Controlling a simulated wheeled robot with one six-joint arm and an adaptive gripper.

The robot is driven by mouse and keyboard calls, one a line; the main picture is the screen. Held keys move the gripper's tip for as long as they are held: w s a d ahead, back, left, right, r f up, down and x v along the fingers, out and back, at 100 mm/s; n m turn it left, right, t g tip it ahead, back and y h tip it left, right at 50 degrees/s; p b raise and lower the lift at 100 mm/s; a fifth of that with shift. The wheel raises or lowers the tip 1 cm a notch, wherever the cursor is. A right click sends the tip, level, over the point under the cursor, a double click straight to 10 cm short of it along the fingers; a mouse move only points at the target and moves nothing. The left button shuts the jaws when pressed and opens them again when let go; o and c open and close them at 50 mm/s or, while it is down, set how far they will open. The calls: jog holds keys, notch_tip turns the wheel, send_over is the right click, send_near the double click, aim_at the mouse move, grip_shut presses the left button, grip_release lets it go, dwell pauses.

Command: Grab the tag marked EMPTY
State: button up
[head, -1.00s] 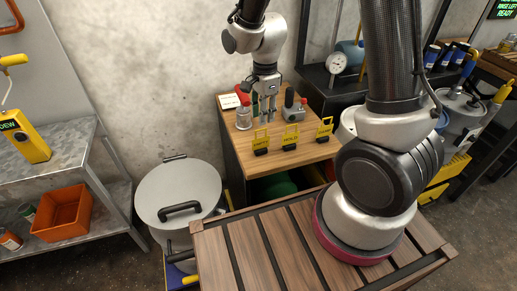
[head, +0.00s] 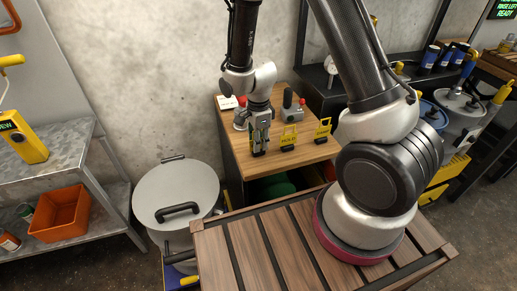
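Three yellow tags with dark bases stand in a row on the wooden cabinet top. The left tag (head: 259,152) is mostly hidden by my gripper; its lettering looked like EMPTY in the earlier view but is too small to be sure. The middle tag (head: 288,138) seems to read HOLD. The right tag (head: 323,130) has lettering I cannot read. My gripper (head: 260,146) points down at the left tag, its fingers overlapping it in the picture. I cannot tell whether the fingers touch the tag or have shut on it.
The cabinet top (head: 298,158) also bears a metal jar with a red part (head: 240,118), a grey device with a red button (head: 293,106) and a white card (head: 228,102). A lidded grey drum (head: 177,188) stands left of the cabinet. A slatted wooden deck (head: 270,245) lies in front.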

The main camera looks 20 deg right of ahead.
grip_shut()
jog(key=shift+r, duration=0.1)
